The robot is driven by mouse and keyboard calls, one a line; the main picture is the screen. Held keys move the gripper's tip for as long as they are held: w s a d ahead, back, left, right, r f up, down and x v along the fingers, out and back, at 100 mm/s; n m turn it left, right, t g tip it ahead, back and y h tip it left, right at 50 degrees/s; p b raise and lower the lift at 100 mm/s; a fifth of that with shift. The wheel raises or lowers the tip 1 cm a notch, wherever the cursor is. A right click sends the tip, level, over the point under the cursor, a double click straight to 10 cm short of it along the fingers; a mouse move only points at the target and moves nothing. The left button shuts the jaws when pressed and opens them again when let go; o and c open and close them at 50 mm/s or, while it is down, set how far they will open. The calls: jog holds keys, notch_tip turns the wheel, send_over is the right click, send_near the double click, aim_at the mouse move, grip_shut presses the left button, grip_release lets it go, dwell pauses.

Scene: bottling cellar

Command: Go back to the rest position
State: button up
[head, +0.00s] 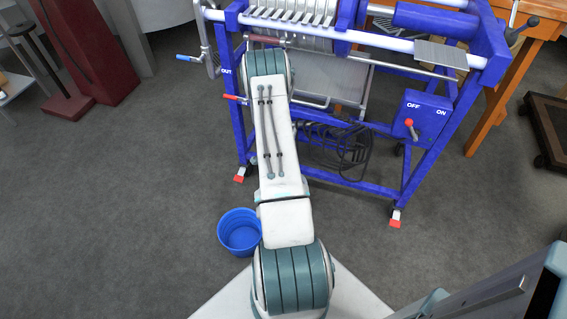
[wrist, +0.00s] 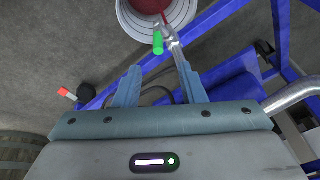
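My arm stretches forward to the blue filter machine (head: 235,120) in the head view. My gripper is hidden there behind the arm's far end. In the wrist view my gripper (wrist: 158,76) is open, its two blue-grey fingers wide apart with nothing held between them. A metal pipe with a green valve handle (wrist: 158,43) is just beyond the fingertips, close to the right finger. I cannot tell whether that finger touches the pipe.
A metal bucket (wrist: 186,14) with red liquid is past the valve. A blue tub (head: 240,231) stands on the floor left of my arm. The machine has a switch box (head: 424,115) with a red lever. Bare floor lies left. A wooden table (head: 487,120) is at right.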

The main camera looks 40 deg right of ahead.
jog(key=shift+a+r, duration=0.15)
jog(key=shift+r, duration=0.35)
jog(key=w+a+r+n+t+y+p, duration=0.1)
jog(key=w+a+r+n+p, duration=0.15)
jog(key=a+r, duration=0.45)
jog(key=w+a+r+n+t+y+p, duration=0.15)
jog(key=w+r, duration=0.25)
jog(key=r, duration=0.6)
jog(key=w+a+r+n+t+p, duration=0.1)
jog(key=w+a+r+n+t, duration=0.1)
jog(key=w+a+r, duration=0.5)
jog(key=s+a+r+n+y+p, duration=0.1)
jog(key=s+a+r+n, duration=0.1)
jog(key=a+r, duration=0.35)
jog(key=s+a+r+n+y+p, duration=0.1)
jog(key=s+a+r+n, duration=0.15)
jog(key=r, duration=0.55)
jog(key=s+a+r+n+g+y+p, duration=0.1)
jog(key=s+a+r+n+p, duration=0.35)
jog(key=s+a+r, duration=0.75)
jog(key=s+r+n+g+h+p, duration=0.1)
jog(key=s+r+n, duration=0.1)
jog(key=s+r, duration=0.2)
jog(key=s+r+n+h+p, duration=0.1)
jog(key=s+r, duration=0.3)
jog(key=s, duration=0.6)
jog(key=shift+s+a+n+g, duration=0.25)
jog(key=shift+n+g, duration=0.1)
jog(key=shift+n, duration=0.35)
